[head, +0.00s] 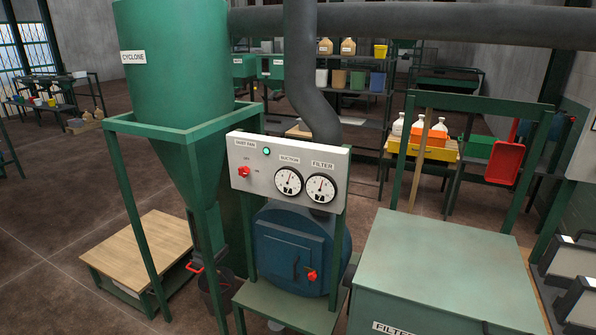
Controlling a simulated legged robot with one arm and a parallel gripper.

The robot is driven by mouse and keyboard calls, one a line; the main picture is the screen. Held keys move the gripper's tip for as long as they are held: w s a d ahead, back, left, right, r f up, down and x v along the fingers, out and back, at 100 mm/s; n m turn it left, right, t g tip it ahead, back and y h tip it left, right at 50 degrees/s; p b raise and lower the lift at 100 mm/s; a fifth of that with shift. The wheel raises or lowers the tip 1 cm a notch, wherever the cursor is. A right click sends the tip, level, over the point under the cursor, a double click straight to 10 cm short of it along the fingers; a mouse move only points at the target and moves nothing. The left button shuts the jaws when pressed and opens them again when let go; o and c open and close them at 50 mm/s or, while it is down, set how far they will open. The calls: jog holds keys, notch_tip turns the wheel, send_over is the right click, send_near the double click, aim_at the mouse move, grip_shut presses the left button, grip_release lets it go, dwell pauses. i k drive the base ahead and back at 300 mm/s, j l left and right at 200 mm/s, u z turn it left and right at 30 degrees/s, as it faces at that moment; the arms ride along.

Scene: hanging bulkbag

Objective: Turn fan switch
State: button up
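The fan switch (243,172) is a small red knob on the left of a white control panel (265,154), under a label that reads as dust fan. Small on and off marks sit beside it, too small to tell which way the knob points. A green lamp (266,151) shows to its upper right. Two round gauges, suction (289,181) and filter (321,188), are on the right of the panel. My gripper is not in view.
A green cyclone (172,60) on a frame stands left of the panel. A blue round housing (292,250) with a red knob (311,275) is below it. A green filter box (445,265) stands at right front. Open floor lies at left.

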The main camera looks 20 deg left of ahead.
aim_at(244, 171)
jog(key=u, duration=1.4)
jog(key=i+j+u, duration=0.15)
jog(key=i, duration=0.25)
jog(key=i+j+u, duration=0.2)
jog(key=i, duration=0.25)
